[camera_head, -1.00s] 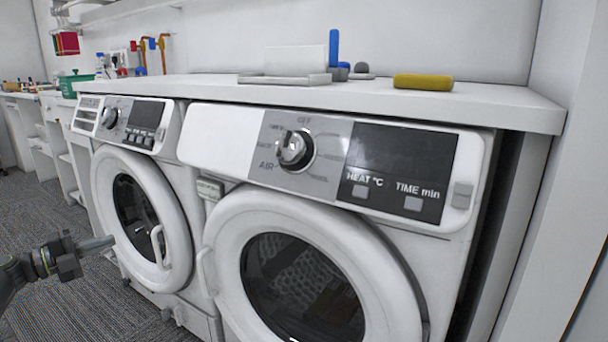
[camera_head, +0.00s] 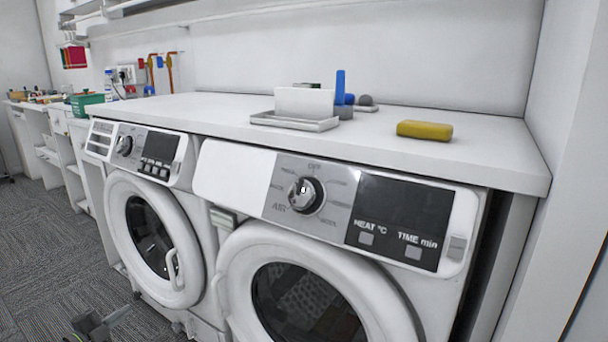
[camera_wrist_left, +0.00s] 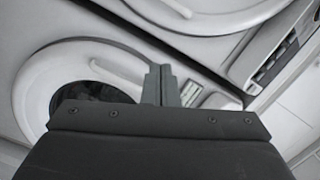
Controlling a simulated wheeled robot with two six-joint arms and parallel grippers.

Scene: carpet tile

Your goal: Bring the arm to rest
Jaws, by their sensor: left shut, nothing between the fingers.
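My left gripper (camera_head: 118,315) shows at the bottom left in the head view, low in front of the left washing machine (camera_head: 185,208). Its fingers are together and hold nothing. In the left wrist view my left gripper (camera_wrist_left: 160,86) points toward the machine fronts, its two fingers side by side with no object between them. Most of the left arm is below the head view's edge. My right gripper is in neither view.
The right machine (camera_head: 232,172) stands beside the left one, both doors closed. The white counter (camera_head: 210,108) above bears a yellow sponge (camera_head: 424,130), a white tray (camera_head: 262,118) and a blue-handled item (camera_head: 340,88). A green container (camera_head: 84,103) stands farther left. Carpet (camera_head: 45,255) is clear at left.

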